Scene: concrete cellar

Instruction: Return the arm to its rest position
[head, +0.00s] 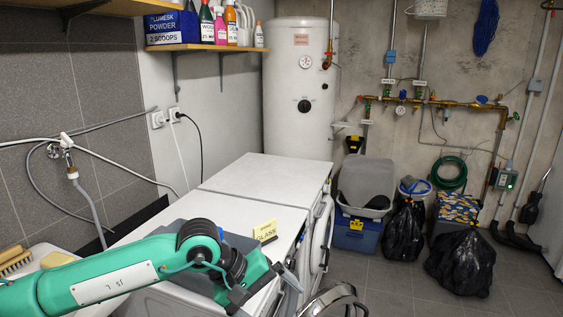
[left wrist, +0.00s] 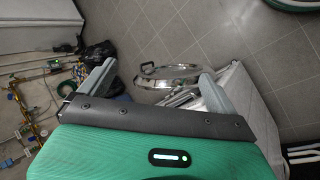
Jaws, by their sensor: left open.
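My left arm reaches in from the left in the head view, over the near white machine top (head: 265,212). My left gripper (head: 264,286) is at the front edge of that machine. In the left wrist view my left gripper (left wrist: 155,88) has its two fingers spread wide apart, with nothing held between them. A shiny round metal lid with a dark handle (left wrist: 168,72) shows beyond the fingers, lower down near the floor. My right gripper is in neither view.
A metal vessel (head: 335,302) is on the floor right of the gripper. Black bags (head: 463,264), a grey-and-blue crate (head: 357,232) and a boiler (head: 298,95) stand farther back. Floor at right is partly clear.

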